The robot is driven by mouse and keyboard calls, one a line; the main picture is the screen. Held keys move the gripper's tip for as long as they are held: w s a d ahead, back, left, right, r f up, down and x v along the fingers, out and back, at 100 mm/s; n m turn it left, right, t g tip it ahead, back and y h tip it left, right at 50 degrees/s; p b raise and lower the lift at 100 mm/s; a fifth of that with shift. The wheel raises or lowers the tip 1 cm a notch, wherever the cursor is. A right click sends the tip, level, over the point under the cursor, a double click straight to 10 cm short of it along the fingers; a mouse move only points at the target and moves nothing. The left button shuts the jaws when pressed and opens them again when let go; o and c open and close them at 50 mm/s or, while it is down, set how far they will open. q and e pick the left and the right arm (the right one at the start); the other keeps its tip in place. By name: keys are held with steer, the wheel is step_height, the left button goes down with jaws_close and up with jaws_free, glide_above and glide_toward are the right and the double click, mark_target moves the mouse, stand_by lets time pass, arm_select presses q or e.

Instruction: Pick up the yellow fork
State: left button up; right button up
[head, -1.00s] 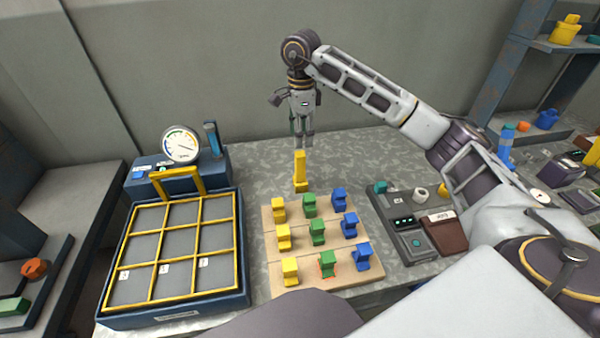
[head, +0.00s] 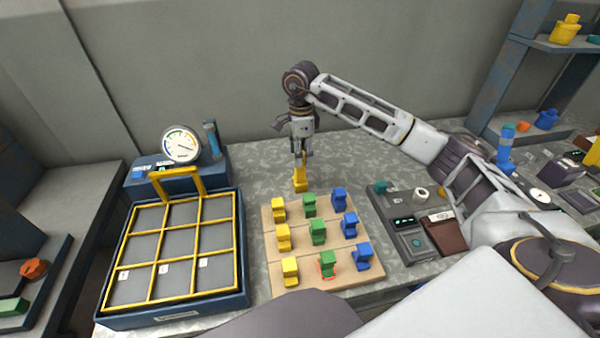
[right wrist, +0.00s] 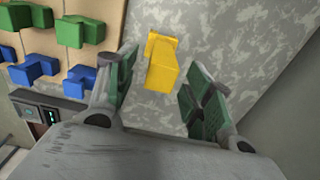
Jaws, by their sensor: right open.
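The yellow fork (head: 300,180) stands upright on the speckled worktop, just behind the wooden board. Its upper part is partly hidden by my right gripper (head: 302,152) in the head view. My right gripper has come down over the fork from above, fingers pointing down. In the right wrist view the yellow fork (right wrist: 161,64) shows between the two open green-padded fingers of my right gripper (right wrist: 158,85), with gaps at both sides. The fingers do not look closed on it. My left gripper is not in view.
A wooden board (head: 274,220) in front holds yellow, green and blue blocks. A blue tray with a yellow grid (head: 164,232) and a gauge (head: 181,144) stand left. Dark devices (head: 404,222) lie right. The worktop behind the board is mostly clear.

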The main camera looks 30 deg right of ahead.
mark_target(300, 172)
steer(key=shift+a+f, duration=0.1)
steer(key=shift+f, duration=2.5)
jaws_close()
